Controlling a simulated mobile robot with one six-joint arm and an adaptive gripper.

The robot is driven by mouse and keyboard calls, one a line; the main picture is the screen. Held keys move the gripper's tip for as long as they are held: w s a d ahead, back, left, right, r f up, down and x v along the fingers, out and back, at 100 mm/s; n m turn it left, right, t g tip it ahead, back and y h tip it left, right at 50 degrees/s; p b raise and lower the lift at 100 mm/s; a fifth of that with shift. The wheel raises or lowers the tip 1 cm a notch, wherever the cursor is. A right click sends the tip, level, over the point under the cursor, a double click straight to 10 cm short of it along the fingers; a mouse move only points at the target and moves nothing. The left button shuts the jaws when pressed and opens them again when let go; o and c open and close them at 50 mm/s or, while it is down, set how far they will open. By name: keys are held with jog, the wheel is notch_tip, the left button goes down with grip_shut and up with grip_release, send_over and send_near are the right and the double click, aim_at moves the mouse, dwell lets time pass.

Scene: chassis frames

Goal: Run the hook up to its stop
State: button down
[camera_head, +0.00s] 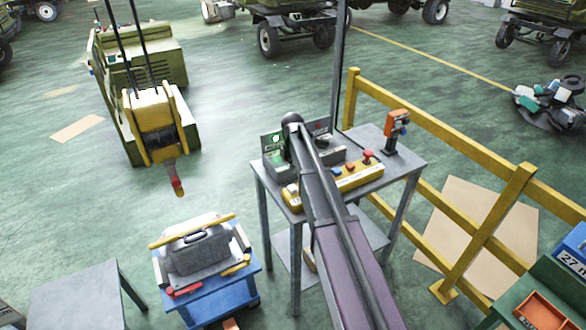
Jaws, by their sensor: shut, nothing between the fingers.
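A yellow hook block (153,115) hangs on two dark lines at the upper left. Its hook (177,185), with a red and yellow tip, hangs below it over open floor. The upper stop cannot be made out. A yellow control box (348,181) with red and orange buttons lies on the front of a grey table (407,166). Behind it stands a grey control unit with a green panel (272,142) and a red button. My arm reaches over the table and covers part of both. A dark round knob or joint shows at its far end. I see no gripper fingers.
An orange and grey hand tool (397,130) stands at the table's right. A blue cart (222,292) carrying a grey case is at the left front. A yellow railing (440,130) runs behind and right of the table. Open green floor lies around the hook.

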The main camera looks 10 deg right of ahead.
aim_at(293, 187)
jog(key=shift+f+b, duration=3.5)
jog(key=shift+f, duration=0.3)
jog(key=shift+f, duration=0.1)
jog(key=shift+f+b, duration=0.8)
jog(key=shift+b, duration=0.15)
jog(key=shift+s+b, duration=0.3)
jog(key=shift+s, duration=0.1)
jog(key=shift+s+f, duration=0.1)
jog(key=shift+f, duration=0.05)
jog(key=shift+w+f, duration=0.2)
jog(key=shift+w, duration=0.05)
jog(key=shift+w+r, duration=0.2)
jog(key=shift+w, duration=0.05)
